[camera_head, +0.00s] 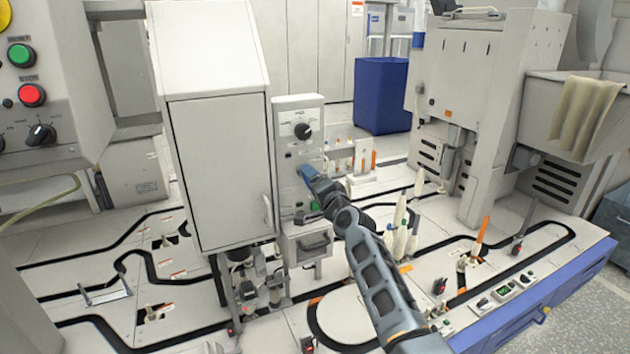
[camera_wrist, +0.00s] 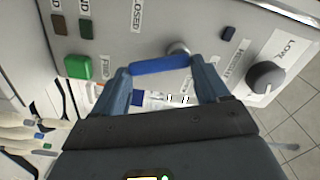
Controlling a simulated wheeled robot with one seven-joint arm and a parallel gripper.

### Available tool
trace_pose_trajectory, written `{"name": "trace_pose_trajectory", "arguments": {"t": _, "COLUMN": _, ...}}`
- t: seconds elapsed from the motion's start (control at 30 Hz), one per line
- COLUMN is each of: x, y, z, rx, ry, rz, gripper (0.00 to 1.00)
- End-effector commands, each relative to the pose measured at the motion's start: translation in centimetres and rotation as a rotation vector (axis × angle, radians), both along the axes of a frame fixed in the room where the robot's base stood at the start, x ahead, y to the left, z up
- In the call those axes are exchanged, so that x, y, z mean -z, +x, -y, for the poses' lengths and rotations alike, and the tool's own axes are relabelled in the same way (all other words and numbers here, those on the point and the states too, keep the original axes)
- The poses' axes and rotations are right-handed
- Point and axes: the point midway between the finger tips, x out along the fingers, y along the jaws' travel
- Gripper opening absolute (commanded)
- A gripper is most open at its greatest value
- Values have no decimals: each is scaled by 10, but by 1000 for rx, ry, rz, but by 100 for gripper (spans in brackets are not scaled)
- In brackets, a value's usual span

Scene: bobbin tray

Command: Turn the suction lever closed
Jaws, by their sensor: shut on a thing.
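The suction lever (camera_wrist: 160,64) has a blue handle on a round metal pivot, set on a light grey control panel (camera_wrist: 215,15). In the wrist view the handle lies across the gap between my fingertips. My gripper (camera_wrist: 161,69) is shut on the handle, with one finger at each end of it. The word CLOSED is printed on the panel beyond the lever. In the head view my gripper (camera_head: 308,172) reaches the front of the panel (camera_head: 297,108), and it hides most of the lever there.
The panel also carries a green button (camera_wrist: 78,67) and a dark rotary knob (camera_wrist: 266,77). A tall grey cabinet (camera_head: 222,170) stands left of the panel. Several white bobbins (camera_head: 405,230) stand on pegs right of my arm. A blue bin (camera_head: 382,95) stands behind.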

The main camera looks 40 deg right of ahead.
Motion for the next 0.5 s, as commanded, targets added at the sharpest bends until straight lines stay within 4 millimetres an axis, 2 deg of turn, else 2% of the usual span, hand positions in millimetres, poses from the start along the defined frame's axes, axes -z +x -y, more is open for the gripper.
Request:
{"name": "trace_pose_trajectory", "arguments": {"t": 0.2, "x": 3, "y": 0, "z": -3, "rx": 1, "ry": 173, "rz": 48, "gripper": 44}}
{"name": "trace_pose_trajectory", "arguments": {"t": 0.5, "x": 5, "y": 1, "z": -6, "rx": 2, "ry": 327, "rz": 92, "gripper": 44}}
